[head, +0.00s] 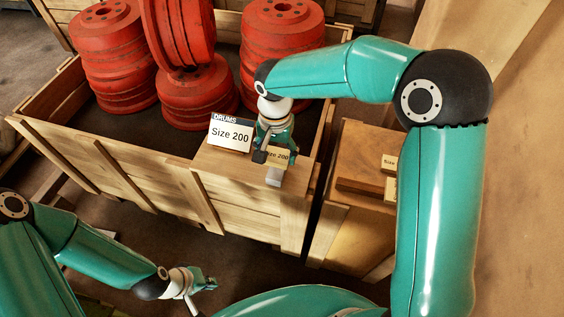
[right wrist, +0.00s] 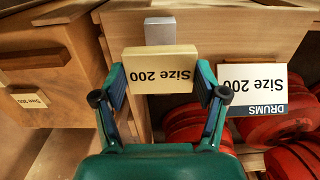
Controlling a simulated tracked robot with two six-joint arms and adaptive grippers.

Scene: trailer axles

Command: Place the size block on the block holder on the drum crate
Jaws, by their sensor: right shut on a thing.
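The size block (right wrist: 160,68) is a pale wooden block marked "Size 200", upside down in the right wrist view. In the head view the block (head: 279,156) is at the crate's front right corner. My right gripper (right wrist: 160,76) is shut on its two ends. The grey block holder (right wrist: 159,30) is just beyond the block in the wrist view and just below it in the head view (head: 274,177). I cannot tell whether they touch. The drum crate (head: 150,170) is wooden. My left gripper (head: 203,281) is low at left; its opening is unclear.
A "DRUMS Size 200" sign (head: 230,133) stands close to the right gripper on the crate's corner board. Several red drums (head: 195,95) are stacked inside the crate. A second wooden crate (head: 345,235) with small size blocks (head: 389,162) stands to the right, across a narrow gap.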

